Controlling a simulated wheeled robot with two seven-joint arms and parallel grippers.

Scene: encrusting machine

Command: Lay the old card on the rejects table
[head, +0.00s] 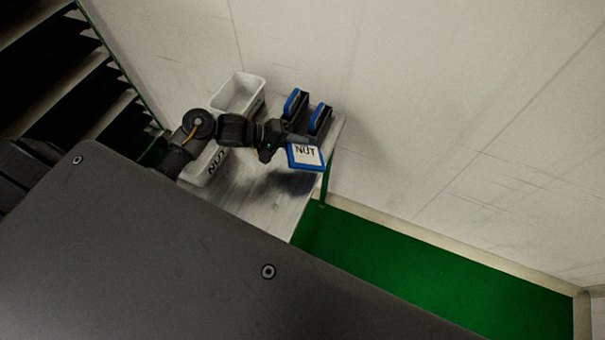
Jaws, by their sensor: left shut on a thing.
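The old card (306,160), a white card in a blue frame marked NUT, is in my left gripper (285,147). The gripper is shut on its edge. The card is over the right part of a light grey table (245,200), near the table's right edge, and a shadow shows on the table top to its left. It looks held above the table, though the exact gap cannot be told. My right gripper is not in view.
A white bin (240,94) stands at the table's back left, with another white bin marked NUT (208,165) partly behind my arm. Two blue-and-black holders (318,119) stand at the back. Dark shelves (75,85) are at left. Green floor (430,265) lies right of the table.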

